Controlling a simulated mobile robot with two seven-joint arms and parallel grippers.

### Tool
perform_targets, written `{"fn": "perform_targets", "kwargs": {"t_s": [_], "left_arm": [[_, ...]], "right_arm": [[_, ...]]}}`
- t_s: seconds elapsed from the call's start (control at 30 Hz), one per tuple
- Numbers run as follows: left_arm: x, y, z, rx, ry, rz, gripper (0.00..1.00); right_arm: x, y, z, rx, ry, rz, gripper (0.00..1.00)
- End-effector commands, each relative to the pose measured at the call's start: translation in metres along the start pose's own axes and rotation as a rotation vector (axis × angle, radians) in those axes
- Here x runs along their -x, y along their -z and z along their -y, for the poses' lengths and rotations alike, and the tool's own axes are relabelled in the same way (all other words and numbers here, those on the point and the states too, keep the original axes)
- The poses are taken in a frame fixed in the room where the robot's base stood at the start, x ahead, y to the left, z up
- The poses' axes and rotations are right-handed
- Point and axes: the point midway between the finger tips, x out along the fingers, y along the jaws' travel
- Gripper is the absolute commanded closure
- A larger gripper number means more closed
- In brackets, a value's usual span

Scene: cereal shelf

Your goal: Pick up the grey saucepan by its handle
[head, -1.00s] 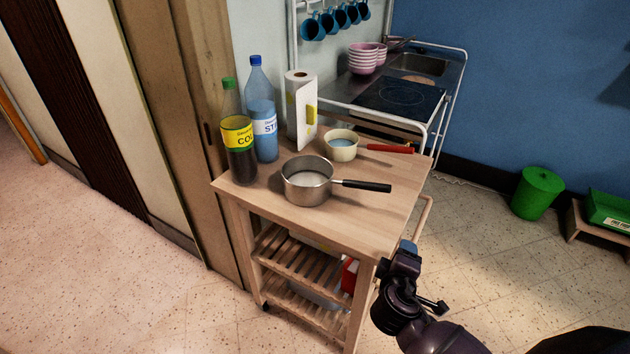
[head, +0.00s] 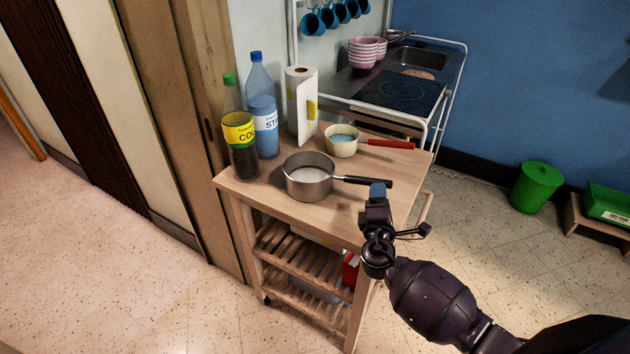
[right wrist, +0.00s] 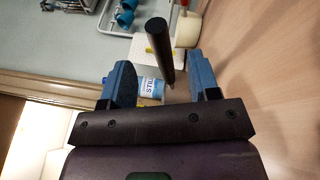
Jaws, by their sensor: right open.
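The grey saucepan (head: 308,179) stands upright on the wooden trolley top (head: 330,215), its black handle (head: 350,180) pointing right. My right gripper (head: 378,192) is at the outer end of this handle, and its blue fingertip overlaps the handle in the head view. In the right wrist view, the open gripper (right wrist: 161,78) has one blue finger on each side of the black handle (right wrist: 160,50), with gaps visible on both sides. The pan's body cannot be made out there. My left gripper is not in view.
A cream pan (head: 341,147) with a red handle (head: 390,144) stands behind the saucepan. A cola bottle (head: 240,150), a blue bottle (head: 263,115) and a paper roll (head: 299,100) stand at the back left. The trolley's front right is clear.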

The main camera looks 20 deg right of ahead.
Motion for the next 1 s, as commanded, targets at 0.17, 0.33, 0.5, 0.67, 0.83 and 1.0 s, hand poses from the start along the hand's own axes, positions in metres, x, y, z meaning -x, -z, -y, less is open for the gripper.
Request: {"fn": "perform_targets", "kwargs": {"t_s": [0.17,0.33,0.5,0.67,0.83,1.0], "left_arm": [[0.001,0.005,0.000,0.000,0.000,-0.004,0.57],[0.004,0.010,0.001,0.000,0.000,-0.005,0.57],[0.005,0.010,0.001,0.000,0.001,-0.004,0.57],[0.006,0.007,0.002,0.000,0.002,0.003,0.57],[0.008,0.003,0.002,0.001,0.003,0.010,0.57],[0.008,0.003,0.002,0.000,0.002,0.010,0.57]], "right_arm": [[-0.013,-0.001,-0.001,0.000,0.000,0.001,0.44],[-0.036,-0.001,-0.001,0.000,0.000,0.002,0.44],[-0.051,-0.001,0.001,0.000,0.002,0.000,0.44],[-0.054,-0.001,0.002,0.000,0.003,0.000,0.44],[-0.053,-0.001,0.002,-0.001,0.003,0.000,0.52],[-0.053,-0.001,0.002,-0.001,0.003,0.000,0.78]]}}
